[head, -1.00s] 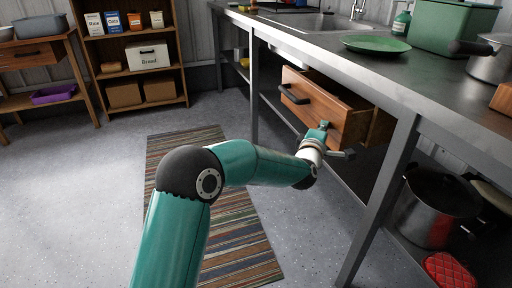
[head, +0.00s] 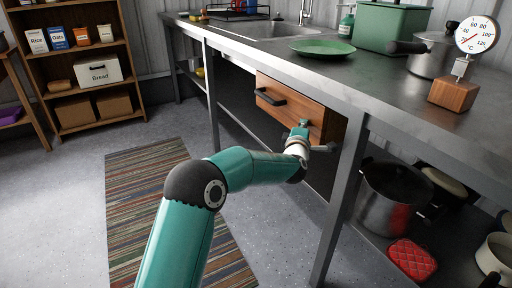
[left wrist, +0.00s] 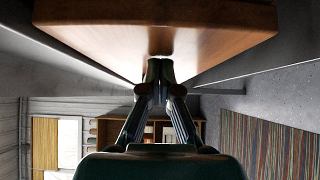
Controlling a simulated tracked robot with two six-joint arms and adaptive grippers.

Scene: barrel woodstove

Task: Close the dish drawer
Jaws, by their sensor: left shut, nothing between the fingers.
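The dish drawer (head: 290,108) has a wooden front with a dark bar handle (head: 270,96). It hangs under the metal counter and sticks out a little, with a short strip of its side showing at right. My left gripper (head: 304,130) is shut and empty, at the lower right part of the drawer front. In the left wrist view, the closed fingertips (left wrist: 160,68) meet the wooden drawer front (left wrist: 160,25) or sit very close to it; I cannot tell if they press on it. The drawer's inside is hidden. My right gripper is not in view.
The metal counter (head: 400,90) holds a green plate (head: 322,47), a green box (head: 390,25) and a dial thermometer (head: 475,36). A counter leg (head: 340,200) stands right of my gripper. A large pot (head: 385,195) sits on the lower shelf. The floor by the striped rug (head: 150,190) is clear.

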